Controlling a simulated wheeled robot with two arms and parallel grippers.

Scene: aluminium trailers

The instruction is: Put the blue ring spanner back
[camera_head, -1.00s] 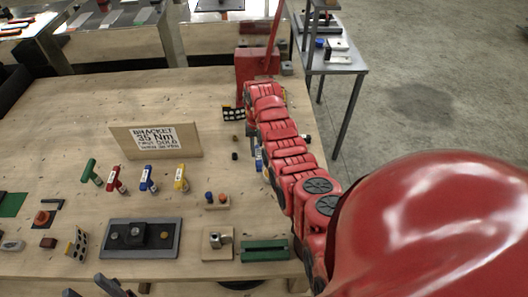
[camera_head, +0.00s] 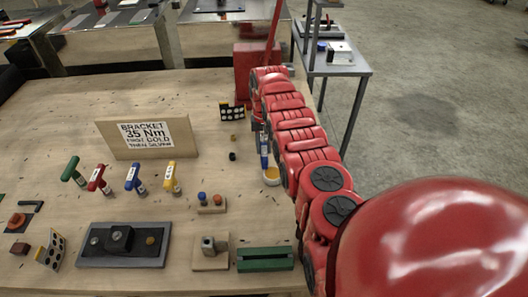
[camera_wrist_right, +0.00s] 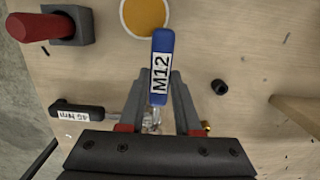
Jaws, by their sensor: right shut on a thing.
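The blue ring spanner has a blue handle with a white M12 label; in the right wrist view its handle (camera_wrist_right: 162,60) lies between my right gripper's (camera_wrist_right: 160,82) grey fingers, with a metal part nearer the palm. My right gripper is shut on it. In the head view the blue spanner (camera_head: 264,146) shows just left of my red arm, pointing towards the near edge. The right gripper there is mostly hidden by my arm. The handle's end is close to a round, white-rimmed orange disc (camera_head: 271,176); I cannot tell if they touch. My left gripper is not in view.
A bracket sign (camera_head: 148,136) stands mid-table, with green, red, blue and yellow T-handled tools (camera_head: 135,177) before it. A black nut (camera_wrist_right: 219,87) and a dark 45 Nm tool (camera_wrist_right: 80,111) lie near the gripper. A green block (camera_head: 265,259) sits at the near edge.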

